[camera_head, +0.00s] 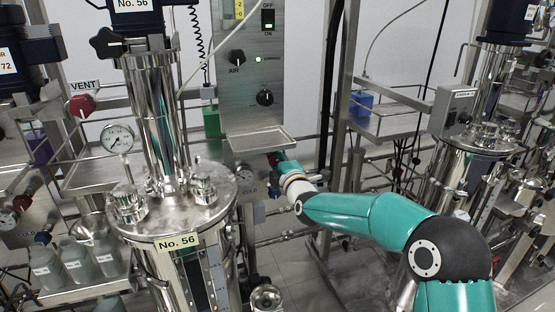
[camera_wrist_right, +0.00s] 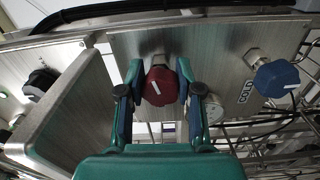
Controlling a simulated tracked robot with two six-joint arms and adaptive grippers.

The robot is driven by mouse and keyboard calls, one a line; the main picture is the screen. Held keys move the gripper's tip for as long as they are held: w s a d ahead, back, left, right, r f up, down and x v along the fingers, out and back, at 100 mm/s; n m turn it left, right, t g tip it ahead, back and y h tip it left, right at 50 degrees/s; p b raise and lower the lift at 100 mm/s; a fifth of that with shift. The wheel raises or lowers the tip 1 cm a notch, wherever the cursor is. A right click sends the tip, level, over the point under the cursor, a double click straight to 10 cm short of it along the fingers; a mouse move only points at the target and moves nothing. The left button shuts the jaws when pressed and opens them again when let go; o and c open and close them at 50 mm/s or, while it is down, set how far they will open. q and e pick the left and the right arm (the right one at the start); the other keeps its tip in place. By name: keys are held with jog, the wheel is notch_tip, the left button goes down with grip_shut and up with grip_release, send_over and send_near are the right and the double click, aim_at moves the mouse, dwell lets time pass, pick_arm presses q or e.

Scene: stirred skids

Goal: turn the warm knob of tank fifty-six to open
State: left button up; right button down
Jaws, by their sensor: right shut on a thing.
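Tank fifty-six (camera_head: 180,215) is the steel vessel at left centre, with a yellow "No. 56" label on its front. In the right wrist view a red knob (camera_wrist_right: 160,87) with a white pointer mark sits on a steel panel; I take it as the warm knob. Its mark runs slightly tilted; its own label is not visible. My right gripper (camera_wrist_right: 160,95) is shut on this red knob, one finger on each side. In the head view my right gripper (camera_head: 280,160) is at the panel just right of the tank, below a small tray. My left gripper is not in view.
A blue knob (camera_wrist_right: 277,79) beside a "COLD" label is on the same panel, right of my fingers. A dark knob (camera_wrist_right: 41,83) is at far left. The small steel tray (camera_head: 258,139) juts out above my right gripper. A red vent knob (camera_head: 82,105) is left of the tank.

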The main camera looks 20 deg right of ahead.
jog(key=shift+a+f+n, duration=0.2)
jog(key=shift+f+n, duration=0.05)
jog(key=shift+n, duration=0.35)
jog(key=shift+f, duration=0.1)
jog(key=c, duration=0.7)
grip_release()
jog(key=shift+c, duration=0.2)
jog(key=shift+r, duration=0.25)
jog(key=shift+s+d, duration=0.1)
jog(key=shift+s, duration=0.05)
jog(key=s, duration=1.1)
jog(key=shift+s+d, duration=0.15)
jog(key=shift+s, duration=0.2)
jog(key=shift+f, duration=0.15)
